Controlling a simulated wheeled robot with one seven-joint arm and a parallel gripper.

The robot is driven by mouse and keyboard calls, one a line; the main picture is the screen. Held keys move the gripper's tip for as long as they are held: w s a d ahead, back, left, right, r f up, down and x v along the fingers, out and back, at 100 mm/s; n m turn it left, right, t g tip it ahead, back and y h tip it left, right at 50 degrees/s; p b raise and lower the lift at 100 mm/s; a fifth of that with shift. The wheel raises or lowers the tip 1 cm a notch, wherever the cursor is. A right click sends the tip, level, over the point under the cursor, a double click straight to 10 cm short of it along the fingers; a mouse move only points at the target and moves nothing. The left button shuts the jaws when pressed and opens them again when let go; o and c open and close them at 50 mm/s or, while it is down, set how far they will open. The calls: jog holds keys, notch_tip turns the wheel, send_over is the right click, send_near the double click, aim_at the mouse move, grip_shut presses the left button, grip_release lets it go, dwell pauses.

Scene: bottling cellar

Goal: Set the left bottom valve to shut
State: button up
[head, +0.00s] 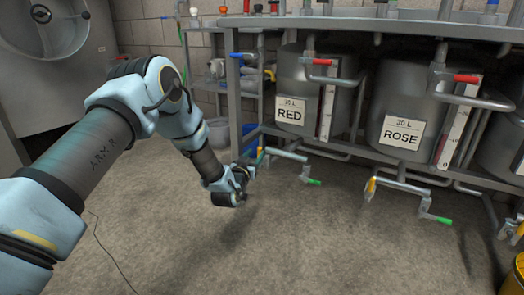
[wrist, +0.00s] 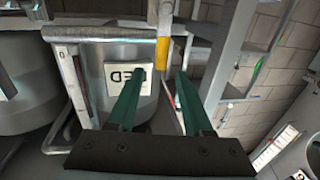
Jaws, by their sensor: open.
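The left bottom valve sits on the low pipe (head: 287,154) under the tank labelled RED (head: 292,112). Its yellow lever (wrist: 162,50) shows in the wrist view, where it runs across the line of the pipe (wrist: 100,34). In the head view my gripper mostly hides this lever. My gripper (wrist: 160,74) is open and empty. Its two teal fingers point at the lever, with the lever's end between or just beyond the tips; I see no contact. In the head view my gripper (head: 259,158) is low, at the left end of that pipe.
The ROSE tank (head: 392,115) stands to the right, with a similar yellow lever (head: 371,187) and a green-handled tap (head: 437,219) below it. The RED pipe also ends in a green handle (head: 313,182). A frame post (head: 234,105) stands close by. Floor in front is clear.

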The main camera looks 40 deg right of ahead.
aim_at(259, 150)
jog(key=b+x, duration=0.3)
jog(key=x, duration=0.4)
jog(key=shift+w+d+f, duration=0.1)
jog(key=shift+f, duration=0.05)
jog(key=shift+w+d, duration=0.25)
jog(key=shift+d, duration=0.25)
grip_shut()
dwell(0.8)
